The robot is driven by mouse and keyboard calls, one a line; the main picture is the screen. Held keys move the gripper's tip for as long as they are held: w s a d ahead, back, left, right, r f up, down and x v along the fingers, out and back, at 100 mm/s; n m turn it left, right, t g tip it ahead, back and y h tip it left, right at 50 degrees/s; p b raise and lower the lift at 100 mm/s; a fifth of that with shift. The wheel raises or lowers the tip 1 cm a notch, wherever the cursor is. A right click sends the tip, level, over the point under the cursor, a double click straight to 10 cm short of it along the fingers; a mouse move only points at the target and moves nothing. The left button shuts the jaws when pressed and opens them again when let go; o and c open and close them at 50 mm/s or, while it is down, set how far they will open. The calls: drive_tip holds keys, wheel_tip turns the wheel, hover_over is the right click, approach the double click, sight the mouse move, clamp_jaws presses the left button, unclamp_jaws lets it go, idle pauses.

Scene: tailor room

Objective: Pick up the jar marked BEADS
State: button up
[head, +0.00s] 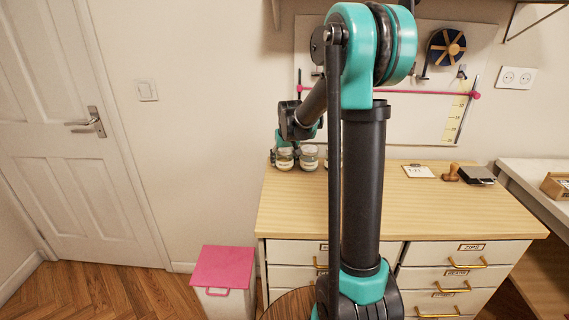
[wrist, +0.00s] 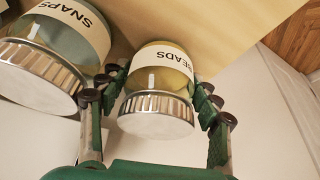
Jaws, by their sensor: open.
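The jar marked BEADS (wrist: 158,92) is a glass jar with a ribbed silver lid. In the wrist view it appears upside down, its label showing, between the two fingers of my gripper (wrist: 160,84). The fingers are open, one on each side of it; whether they touch the glass I cannot tell. In the head view my gripper (head: 284,141) is at the jars on the table's back left; its fingertips are mostly hidden. The left one of the jars there (head: 284,160) looks like the BEADS jar, but its label is unreadable.
A jar marked SNAPS (wrist: 55,45) stands close beside the left finger in the wrist view. The wooden tabletop (head: 300,205) is clear in front of the jars. A pink-lidded bin (head: 223,267) stands on the floor.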

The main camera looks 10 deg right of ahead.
drive_tip(key=shift+f, duration=0.1)
drive_tip(key=c, duration=0.9)
drive_tip(key=shift+c, duration=0.2)
